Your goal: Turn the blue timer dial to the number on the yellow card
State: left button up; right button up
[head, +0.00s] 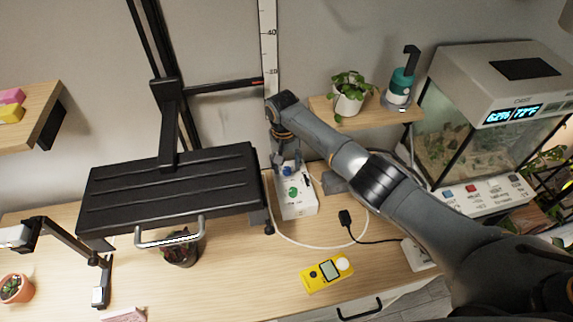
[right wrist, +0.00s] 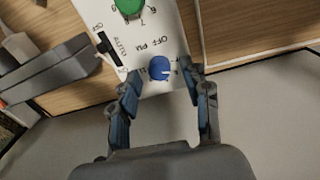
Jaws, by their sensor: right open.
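The white timer box (head: 299,207) lies on the wooden table, with a blue dial (head: 287,171) at its far end and a green dial (head: 293,191) nearer. In the right wrist view the blue dial (right wrist: 159,67) has a pale pointer line and printed marks around it, partly hidden by my fingers. My right gripper (right wrist: 163,76) is open, with a fingertip on each side of the blue dial and gaps between. In the head view my right gripper (head: 286,163) reaches the box's far end. I cannot make out a yellow card. My left gripper is not in view.
A black slatted panel (head: 170,190) on a stand is left of the box. A yellow meter (head: 327,273) lies in front, with a white cable (head: 290,241) nearby. A potted plant (head: 350,94) and a teal bottle (head: 402,83) stand on a shelf, beside a terrarium (head: 490,120).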

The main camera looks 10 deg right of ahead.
aim_at(285, 170)
jog(key=shift+f, duration=0.4)
grip_shut()
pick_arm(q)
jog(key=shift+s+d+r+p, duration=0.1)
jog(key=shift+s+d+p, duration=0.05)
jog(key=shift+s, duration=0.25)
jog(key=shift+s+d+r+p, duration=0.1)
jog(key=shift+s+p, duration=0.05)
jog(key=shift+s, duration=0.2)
pick_arm(e)
jog(key=shift+n, duration=1.6)
grip_release()
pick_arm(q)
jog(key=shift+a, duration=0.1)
pick_arm(e)
notch_tip(285, 170, up, 12)
jog(key=shift+a, duration=0.3)
jog(key=shift+s, duration=0.1)
